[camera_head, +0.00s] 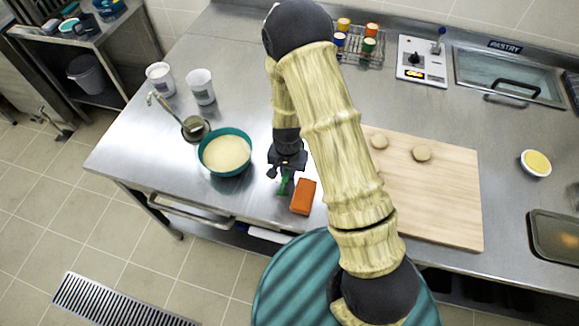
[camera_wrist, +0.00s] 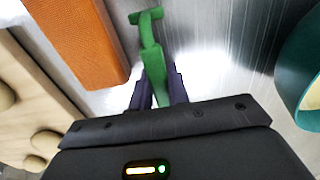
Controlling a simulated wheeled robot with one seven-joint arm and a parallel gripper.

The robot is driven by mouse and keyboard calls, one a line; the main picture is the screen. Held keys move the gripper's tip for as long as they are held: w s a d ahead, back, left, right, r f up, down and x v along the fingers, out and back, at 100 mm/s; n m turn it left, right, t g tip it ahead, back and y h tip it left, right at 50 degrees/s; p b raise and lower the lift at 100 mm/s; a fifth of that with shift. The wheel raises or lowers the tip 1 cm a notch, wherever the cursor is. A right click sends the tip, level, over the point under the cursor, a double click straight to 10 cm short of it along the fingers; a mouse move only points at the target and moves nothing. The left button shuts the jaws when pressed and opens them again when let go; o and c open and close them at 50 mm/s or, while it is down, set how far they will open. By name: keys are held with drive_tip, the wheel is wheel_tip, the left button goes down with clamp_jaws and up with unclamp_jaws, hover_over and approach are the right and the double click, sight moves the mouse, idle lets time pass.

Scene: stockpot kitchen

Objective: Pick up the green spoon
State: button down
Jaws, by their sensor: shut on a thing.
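The green spoon (camera_wrist: 152,55) is between the two dark fingers of my gripper (camera_wrist: 160,92) in the wrist view. Its end with a short crosspiece points away from the gripper, over the steel counter. In the head view my gripper (camera_head: 287,172) points down at the counter's front part, with a little of the green spoon (camera_head: 285,184) showing below it. My gripper is shut on the spoon. The part of the spoon behind the fingers is hidden. I cannot tell whether the spoon touches the counter.
An orange block (camera_head: 303,196) lies close to the right of my gripper. A teal bowl of pale contents (camera_head: 226,170) stands to the left. A wooden board (camera_head: 440,215) with round pieces is at right. A ladle (camera_head: 193,124) and two white cups stand farther back left.

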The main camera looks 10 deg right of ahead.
drive_tip(key=shift+r, duration=0.1)
drive_tip(key=shift+w+r, duration=0.1)
drive_tip(key=shift+r, duration=0.45)
wheel_tip(320, 180, up, 9)
drive_tip(key=shift+f+b, duration=0.15)
drive_tip(key=shift+b, duration=0.7)
idle(0.5)
